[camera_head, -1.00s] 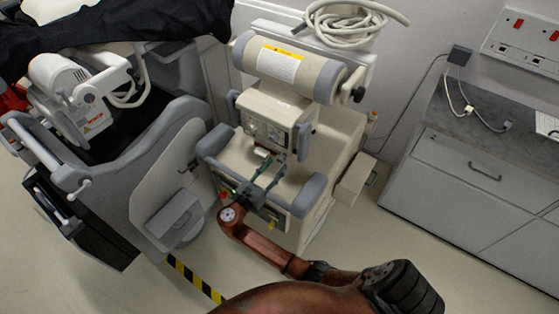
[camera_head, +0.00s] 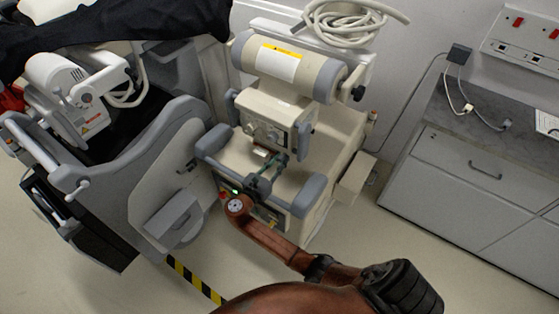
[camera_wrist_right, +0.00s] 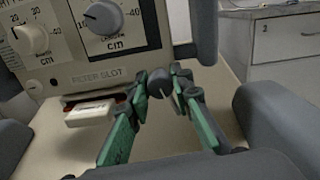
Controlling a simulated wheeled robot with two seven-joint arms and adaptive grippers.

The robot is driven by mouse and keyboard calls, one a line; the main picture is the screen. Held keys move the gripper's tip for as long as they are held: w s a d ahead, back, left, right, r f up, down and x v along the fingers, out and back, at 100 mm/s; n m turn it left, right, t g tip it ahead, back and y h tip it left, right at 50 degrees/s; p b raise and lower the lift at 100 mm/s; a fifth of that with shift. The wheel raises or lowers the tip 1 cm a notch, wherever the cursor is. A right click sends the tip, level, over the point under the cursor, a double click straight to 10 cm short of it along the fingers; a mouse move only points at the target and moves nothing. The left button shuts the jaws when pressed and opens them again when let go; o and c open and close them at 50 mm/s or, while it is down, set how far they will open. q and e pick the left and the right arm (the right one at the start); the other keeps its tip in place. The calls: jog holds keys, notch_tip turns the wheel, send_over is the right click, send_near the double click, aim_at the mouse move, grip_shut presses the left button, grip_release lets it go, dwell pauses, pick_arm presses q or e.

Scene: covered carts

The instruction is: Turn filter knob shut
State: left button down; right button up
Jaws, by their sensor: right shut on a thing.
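The filter knob (camera_wrist_right: 160,82) is a small dark round knob with a pale line on it. In the right wrist view it is on the lower front of the cream machine head (camera_head: 272,112), right of the "FILTER SLOT" lettering. My right gripper (camera_wrist_right: 161,90) has its green-sided fingers closed on the knob, one on each side. In the head view the right gripper (camera_head: 279,161) reaches the lower front of the machine head, and the knob is hidden by the fingertips. My left gripper is not in view.
A white filter tray (camera_wrist_right: 90,113) sticks out of the slot left of the knob. Two dials (camera_wrist_right: 103,16) are above. Grey padded bars (camera_head: 297,197) flank my gripper. A grey cart (camera_head: 165,185) stands left, a cabinet (camera_head: 470,165) right.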

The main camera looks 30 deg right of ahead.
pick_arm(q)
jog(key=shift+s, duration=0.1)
pick_arm(e)
grip_shut()
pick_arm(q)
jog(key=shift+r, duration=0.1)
pick_arm(e)
jog(key=m, duration=0.3)
jog(key=shift+p, duration=0.35)
jog(key=m, duration=0.3)
jog(key=shift+m, duration=0.4)
jog(key=m+b, duration=0.1)
jog(key=m, duration=0.3)
jog(key=shift+f+b, duration=0.15)
jog(key=shift+b, duration=0.15)
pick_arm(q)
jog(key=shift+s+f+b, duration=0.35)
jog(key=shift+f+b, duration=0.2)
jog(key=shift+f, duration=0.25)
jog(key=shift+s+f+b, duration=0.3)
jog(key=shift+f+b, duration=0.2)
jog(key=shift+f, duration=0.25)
pick_arm(e)
jog(key=shift+m, duration=2.5)
